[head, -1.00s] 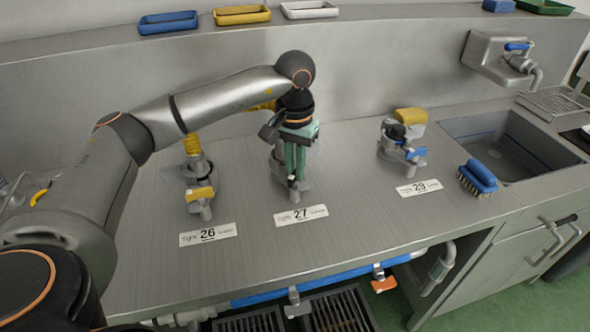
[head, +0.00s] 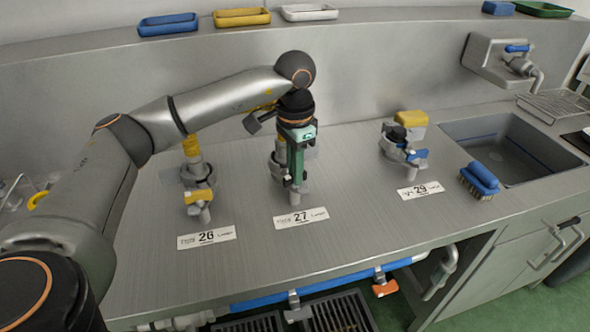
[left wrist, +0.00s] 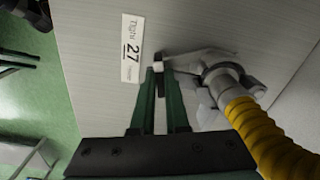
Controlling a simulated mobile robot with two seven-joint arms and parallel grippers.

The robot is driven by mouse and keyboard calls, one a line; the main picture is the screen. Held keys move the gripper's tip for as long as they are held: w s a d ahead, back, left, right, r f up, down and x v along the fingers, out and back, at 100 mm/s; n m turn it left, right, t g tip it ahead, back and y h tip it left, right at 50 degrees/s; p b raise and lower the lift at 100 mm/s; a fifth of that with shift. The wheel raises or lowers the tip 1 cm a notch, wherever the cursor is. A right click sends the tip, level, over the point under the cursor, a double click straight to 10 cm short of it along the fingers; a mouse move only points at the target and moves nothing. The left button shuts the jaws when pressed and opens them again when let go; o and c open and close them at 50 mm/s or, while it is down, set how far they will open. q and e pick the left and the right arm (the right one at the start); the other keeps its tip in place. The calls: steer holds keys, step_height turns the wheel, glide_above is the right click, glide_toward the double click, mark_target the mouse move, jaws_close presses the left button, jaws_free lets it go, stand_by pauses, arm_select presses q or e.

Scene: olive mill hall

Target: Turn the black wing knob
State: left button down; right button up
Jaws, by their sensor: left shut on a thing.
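My left gripper (head: 291,184) reaches straight down at the valve (head: 278,160) behind label 27. In the left wrist view, its green fingers (left wrist: 160,72) are closed on a small dark piece, which I take to be the black wing knob (left wrist: 160,86). The fingers hide most of the knob. The grey valve body (left wrist: 221,78) is just right of the fingertips, with a yellow ribbed hose (left wrist: 262,135) on it. My right gripper is not in view.
A valve with a yellow handle (head: 198,196) stands left at label 26. A valve with a blue handle (head: 415,154) stands right at label 29. A blue brush (head: 480,178) lies by the sink (head: 540,165). The front of the steel counter is clear.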

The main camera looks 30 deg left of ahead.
arm_select(q)
steer(key=shift+r, duration=0.1)
steer(key=c, duration=0.9)
jaws_free()
step_height(320, 180, up, 12)
steer(key=shift+r+p, duration=0.2)
steer(key=shift+p, duration=0.4)
